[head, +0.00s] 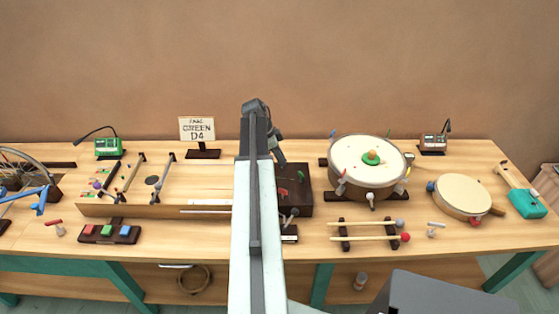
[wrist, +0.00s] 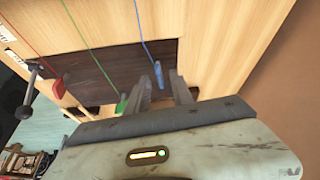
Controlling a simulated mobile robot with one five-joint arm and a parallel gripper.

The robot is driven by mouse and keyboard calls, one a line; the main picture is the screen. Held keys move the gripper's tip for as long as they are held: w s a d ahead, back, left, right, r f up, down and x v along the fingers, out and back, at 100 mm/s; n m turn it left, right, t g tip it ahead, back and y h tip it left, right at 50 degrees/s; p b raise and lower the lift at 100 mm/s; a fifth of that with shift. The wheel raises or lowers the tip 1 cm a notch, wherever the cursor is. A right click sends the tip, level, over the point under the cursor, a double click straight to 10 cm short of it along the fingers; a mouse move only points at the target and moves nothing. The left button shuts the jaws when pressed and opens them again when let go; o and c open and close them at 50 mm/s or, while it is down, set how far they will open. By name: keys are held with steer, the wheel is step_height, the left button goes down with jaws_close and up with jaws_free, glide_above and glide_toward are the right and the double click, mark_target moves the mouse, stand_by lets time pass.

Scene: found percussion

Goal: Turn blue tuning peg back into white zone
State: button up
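In the wrist view the blue tuning peg (wrist: 158,75) stands on a dark wooden panel (wrist: 115,75), with a blue string running up from it. My gripper (wrist: 165,84) is open, its two grey fingers apart, with the blue peg in the gap near their tips. I cannot tell whether either finger touches it. A green peg (wrist: 122,103) with a green string is just left of the fingers; a red peg (wrist: 58,88) is farther left. No white zone can be made out by the blue peg. In the head view my arm hides much of the dark panel (head: 305,203).
A metal crank (wrist: 31,95) sticks out at the wrist view's left. In the head view, a big drum (head: 355,182) stands right of the dark panel, with mallets (head: 365,238) on a rack in front. A wooden string board (head: 200,185) and a sign (head: 197,129) are left.

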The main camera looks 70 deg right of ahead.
steer(key=shift+w, duration=0.1)
jaws_close()
